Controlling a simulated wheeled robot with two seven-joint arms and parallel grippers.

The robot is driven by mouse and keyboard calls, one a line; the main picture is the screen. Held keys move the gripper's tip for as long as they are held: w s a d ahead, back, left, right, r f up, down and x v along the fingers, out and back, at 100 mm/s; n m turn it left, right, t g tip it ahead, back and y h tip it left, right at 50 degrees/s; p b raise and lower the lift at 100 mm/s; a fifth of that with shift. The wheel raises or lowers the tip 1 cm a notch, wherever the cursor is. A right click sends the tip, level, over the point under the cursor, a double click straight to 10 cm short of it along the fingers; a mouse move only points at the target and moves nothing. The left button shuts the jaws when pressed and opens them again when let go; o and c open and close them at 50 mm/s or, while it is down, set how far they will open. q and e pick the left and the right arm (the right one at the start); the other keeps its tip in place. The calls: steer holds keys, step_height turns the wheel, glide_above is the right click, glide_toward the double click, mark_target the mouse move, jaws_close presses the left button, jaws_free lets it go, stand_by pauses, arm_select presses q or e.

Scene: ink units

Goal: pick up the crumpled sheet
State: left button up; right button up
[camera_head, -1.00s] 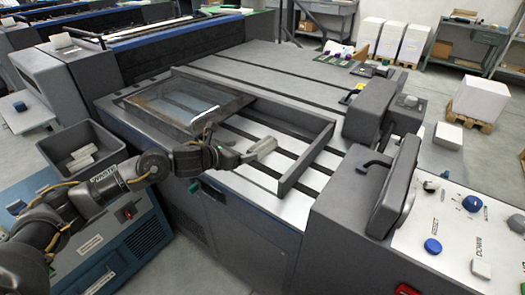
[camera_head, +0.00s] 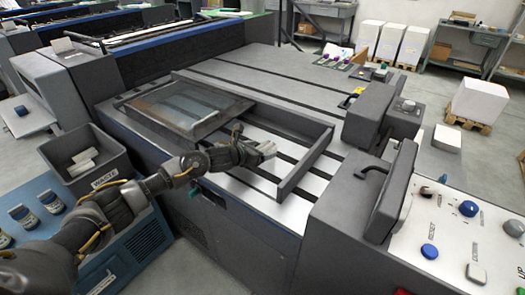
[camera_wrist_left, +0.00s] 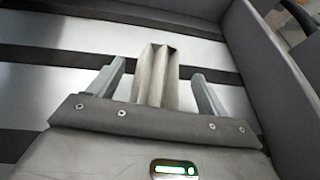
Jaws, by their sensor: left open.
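The crumpled sheet (camera_wrist_left: 155,78) is a pale, folded, upright piece in the left wrist view. It stands between the two grey fingers of my left gripper (camera_wrist_left: 158,70), with a visible gap on each side. The gripper is open around it. In the head view, my left gripper (camera_head: 266,149) is over the metal bed inside the grey frame, and a pale shape shows at its tip. There I cannot clearly separate sheet and fingers. The lower end of the sheet is hidden behind the gripper body in the wrist view. My right gripper is out of view.
A grey frame wall (camera_head: 306,160) bounds the bed on the right. A dark-rimmed glass panel (camera_head: 185,105) lies at the left. A grey bin (camera_head: 62,148) with pale pieces inside stands left of the press. The control panel (camera_head: 440,225) is at the front right.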

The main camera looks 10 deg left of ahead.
arm_select(q)
steer(key=shift+w+f, duration=0.1)
steer(key=shift+w, duration=0.1)
steer(key=shift+c, duration=0.5)
steer(key=c, duration=0.9)
steer(key=shift+c, duration=0.2)
